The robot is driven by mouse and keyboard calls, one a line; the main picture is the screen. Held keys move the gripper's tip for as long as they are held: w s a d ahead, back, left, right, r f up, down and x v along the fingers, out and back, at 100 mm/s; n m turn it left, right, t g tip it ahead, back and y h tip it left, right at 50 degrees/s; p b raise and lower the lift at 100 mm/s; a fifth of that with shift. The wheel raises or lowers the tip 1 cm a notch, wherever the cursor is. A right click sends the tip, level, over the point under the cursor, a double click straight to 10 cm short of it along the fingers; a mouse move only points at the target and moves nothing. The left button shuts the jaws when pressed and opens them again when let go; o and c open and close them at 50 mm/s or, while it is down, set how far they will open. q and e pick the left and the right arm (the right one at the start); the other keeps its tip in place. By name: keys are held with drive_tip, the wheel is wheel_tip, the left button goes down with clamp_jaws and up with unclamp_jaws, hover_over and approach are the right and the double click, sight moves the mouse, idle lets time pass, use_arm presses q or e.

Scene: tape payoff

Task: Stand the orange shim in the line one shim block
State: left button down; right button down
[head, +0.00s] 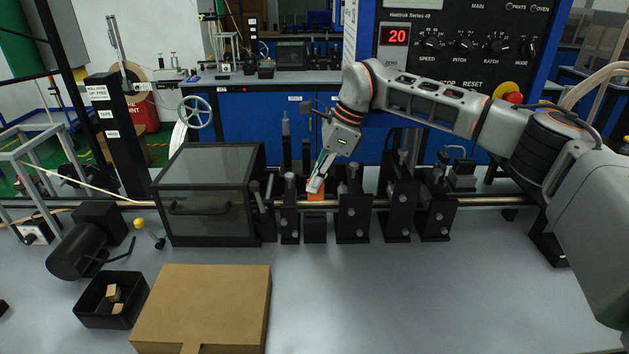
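The orange shim (316,195) shows as a small orange patch at the middle of the line, just above the low black block (315,229). It looks upright, but I cannot tell whether it sits in the block or is held over it. My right gripper (316,185) reaches down from the upper right, with its fingertips at the top of the shim and partly covering it. The fingers look close together, but their grip on the shim is too small to make out. My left gripper is not in view.
A metal rod (480,201) runs across the line through several black stands (354,212). A dark clear-sided box (208,195) stands left of the shim. A cardboard box (203,305) and a black bin (98,311) with small tan pieces lie in front. The table's front right is clear.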

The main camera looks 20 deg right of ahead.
sight(314, 200)
drive_tip(key=shift+f+b, duration=1.05)
drive_tip(key=shift+f, duration=0.4)
drive_tip(key=shift+w+f+b, duration=0.1)
drive_tip(key=shift+f+b, duration=0.75)
drive_tip(key=shift+f, duration=1.7)
drive_tip(key=c, duration=2.2)
unclamp_jaws()
drive_tip(key=shift+f, duration=0.1)
drive_tip(key=v, duration=1.2)
drive_tip(key=shift+r, duration=0.2)
